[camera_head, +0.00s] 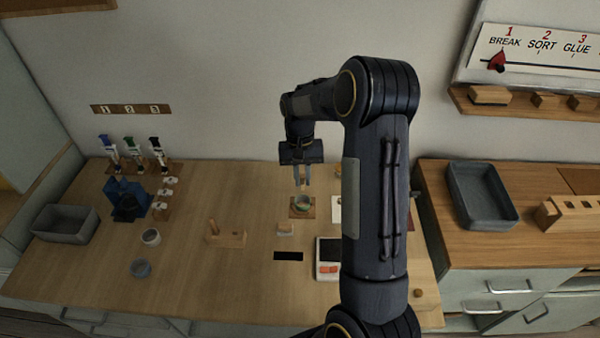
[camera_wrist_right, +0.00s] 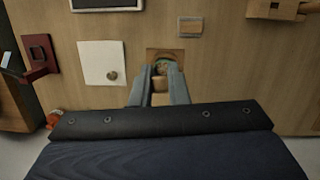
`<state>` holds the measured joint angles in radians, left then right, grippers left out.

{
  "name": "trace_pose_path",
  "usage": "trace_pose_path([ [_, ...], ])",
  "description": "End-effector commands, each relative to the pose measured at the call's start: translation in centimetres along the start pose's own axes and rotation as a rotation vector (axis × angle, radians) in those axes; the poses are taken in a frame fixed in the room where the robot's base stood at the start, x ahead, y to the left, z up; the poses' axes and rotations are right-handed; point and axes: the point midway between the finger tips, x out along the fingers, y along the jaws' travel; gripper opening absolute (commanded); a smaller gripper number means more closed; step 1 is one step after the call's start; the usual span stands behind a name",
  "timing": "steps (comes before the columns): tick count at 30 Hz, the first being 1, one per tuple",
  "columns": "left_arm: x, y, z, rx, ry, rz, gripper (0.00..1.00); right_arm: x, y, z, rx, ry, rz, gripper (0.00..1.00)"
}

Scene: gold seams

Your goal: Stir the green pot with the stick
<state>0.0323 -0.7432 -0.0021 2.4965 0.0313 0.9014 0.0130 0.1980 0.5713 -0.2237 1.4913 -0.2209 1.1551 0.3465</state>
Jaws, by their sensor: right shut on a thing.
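The green pot (camera_head: 304,210) stands on a small brown square mat (camera_head: 294,213) near the middle of the table. In the right wrist view the pot's green rim (camera_wrist_right: 163,61) shows just past the fingertips, partly covered by them. My right gripper (camera_head: 303,182) points down right above the pot, shut on the stick. The stick shows only as a small tan piece (camera_wrist_right: 160,85) between the fingers in the right wrist view; most of it is hidden. I cannot tell whether its lower end is inside the pot. My left gripper is not in view.
A wooden block (camera_head: 285,230), a black pad (camera_head: 288,256) and a white scale (camera_head: 327,262) lie in front of the pot. A white card (camera_wrist_right: 102,62) lies beside it. A wooden stand (camera_head: 228,236), small cups and a grey bin (camera_head: 66,223) are farther left.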

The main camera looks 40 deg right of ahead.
Motion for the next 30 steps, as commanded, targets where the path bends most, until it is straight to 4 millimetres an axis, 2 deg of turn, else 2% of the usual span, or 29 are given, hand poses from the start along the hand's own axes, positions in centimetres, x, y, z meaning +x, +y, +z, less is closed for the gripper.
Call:
trace_pose_path([
  [16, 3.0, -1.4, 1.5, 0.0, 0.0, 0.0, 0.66, 4.5, -0.3, 0.6, -0.001, 0.0, 0.0, 0.0],
  [30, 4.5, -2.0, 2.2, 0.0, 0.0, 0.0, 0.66, 7.3, -0.3, -1.4, -0.001, 0.0, 0.0, 0.0],
])
